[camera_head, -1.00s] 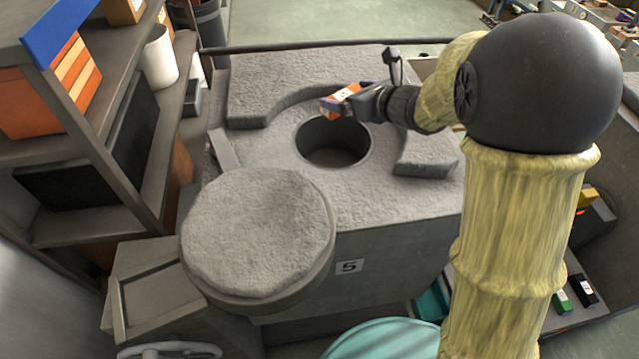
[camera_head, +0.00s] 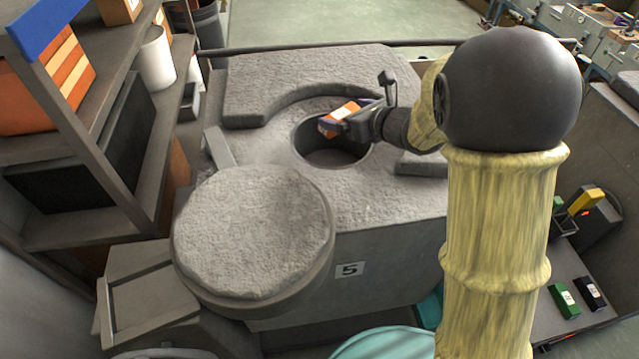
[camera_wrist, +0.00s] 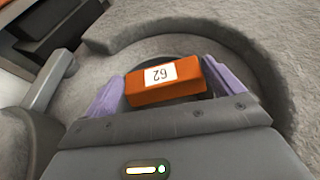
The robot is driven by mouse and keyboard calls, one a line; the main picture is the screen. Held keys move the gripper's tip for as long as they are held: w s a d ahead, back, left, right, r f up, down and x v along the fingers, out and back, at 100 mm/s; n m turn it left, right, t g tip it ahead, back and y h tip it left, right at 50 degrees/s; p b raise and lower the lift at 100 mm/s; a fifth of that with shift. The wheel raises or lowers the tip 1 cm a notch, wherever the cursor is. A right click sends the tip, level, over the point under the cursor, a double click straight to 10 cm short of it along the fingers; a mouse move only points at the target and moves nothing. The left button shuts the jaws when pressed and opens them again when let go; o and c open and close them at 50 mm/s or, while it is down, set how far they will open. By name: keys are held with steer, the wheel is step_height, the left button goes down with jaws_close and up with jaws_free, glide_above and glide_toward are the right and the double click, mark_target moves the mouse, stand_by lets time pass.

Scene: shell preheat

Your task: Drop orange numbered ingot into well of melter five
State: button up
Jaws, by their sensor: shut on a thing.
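My gripper (camera_head: 343,117) is shut on the orange ingot (camera_head: 338,119), which has a white label. In the wrist view the ingot (camera_wrist: 165,83) sits crosswise between two purple finger pads, and its label reads 62, upside down. The melter marked 5 (camera_head: 349,270) is a grey rough-topped block. Its round well (camera_head: 335,158) is open, and the ingot is over the far part of the opening. The ingot's exact height above the rim is hard to tell. In the wrist view ingot and gripper hide most of the well.
A round grey lid (camera_head: 255,232) is swung aside at the melter's front left. A raised curved rim (camera_head: 290,85) lies behind the well. Shelves (camera_head: 90,190) stand on the left. A green ingot (camera_head: 565,300) and a black ingot (camera_head: 590,293) lie at lower right.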

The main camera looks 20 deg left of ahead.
steer(key=o, duration=1.1)
steer(key=shift+r, duration=0.1)
steer(key=shift+c, duration=0.2)
steer(key=shift+d, duration=0.15)
steer(key=shift+s+d+r+b, duration=0.15)
steer(key=shift+s+d+b, duration=0.15)
steer(key=shift+d+b, duration=0.1)
steer(key=b+v, duration=0.3)
steer(key=v, duration=1.3)
steer(key=shift+r+b, duration=0.15)
steer(key=shift+b, duration=0.25)
steer(key=shift+s, duration=0.1)
